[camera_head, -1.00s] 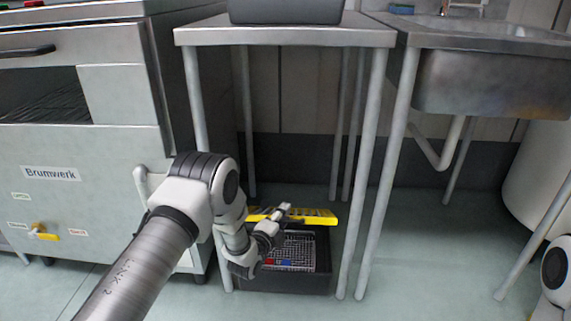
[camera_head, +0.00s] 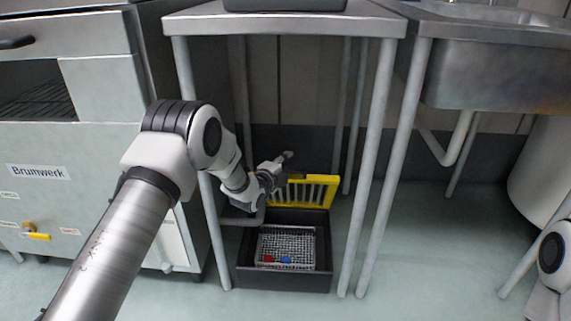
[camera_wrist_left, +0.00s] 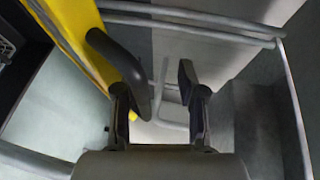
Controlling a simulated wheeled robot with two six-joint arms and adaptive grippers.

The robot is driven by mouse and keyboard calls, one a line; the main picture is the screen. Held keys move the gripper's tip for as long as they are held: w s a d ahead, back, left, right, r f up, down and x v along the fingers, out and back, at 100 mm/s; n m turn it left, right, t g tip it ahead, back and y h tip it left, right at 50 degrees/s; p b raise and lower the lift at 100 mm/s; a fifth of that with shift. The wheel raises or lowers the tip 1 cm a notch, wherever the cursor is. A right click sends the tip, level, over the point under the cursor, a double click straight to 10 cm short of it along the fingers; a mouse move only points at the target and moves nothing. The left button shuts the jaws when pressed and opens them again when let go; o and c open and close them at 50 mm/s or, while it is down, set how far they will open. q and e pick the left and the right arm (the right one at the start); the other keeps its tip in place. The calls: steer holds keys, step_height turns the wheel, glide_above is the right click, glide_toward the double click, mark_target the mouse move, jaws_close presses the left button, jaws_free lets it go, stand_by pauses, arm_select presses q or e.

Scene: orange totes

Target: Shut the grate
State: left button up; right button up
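The yellow grate (camera_head: 318,190) stands steeply raised at the back edge of a black box (camera_head: 285,281) on the floor under the metal table. Its slots face me, and the box is open at the top. My left gripper (camera_head: 284,168) is at the upper left of the grate, partly hiding its left end. My right gripper is out of view.
A wire basket (camera_head: 287,243) with small red and blue items sits in the box. Table legs (camera_head: 371,150) stand on both sides. A metal cabinet (camera_head: 95,100) is at left, a sink (camera_head: 490,75) at right.

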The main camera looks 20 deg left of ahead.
arm_select(q)
steer(key=shift+r, duration=0.1)
steer(key=shift+s+a+f+p, duration=0.15)
steer(key=shift+s+p, duration=0.1)
steer(key=shift+s, duration=0.25)
steer(key=shift+s+f+p, duration=0.1)
steer(key=shift+s+p, duration=0.1)
steer(key=shift+s, duration=0.25)
steer(key=s+f+p, duration=0.2)
steer(key=s, duration=0.4)
steer(key=shift+s+a, duration=0.3)
steer(key=shift+a, duration=0.1)
steer(key=shift+f, duration=0.1)
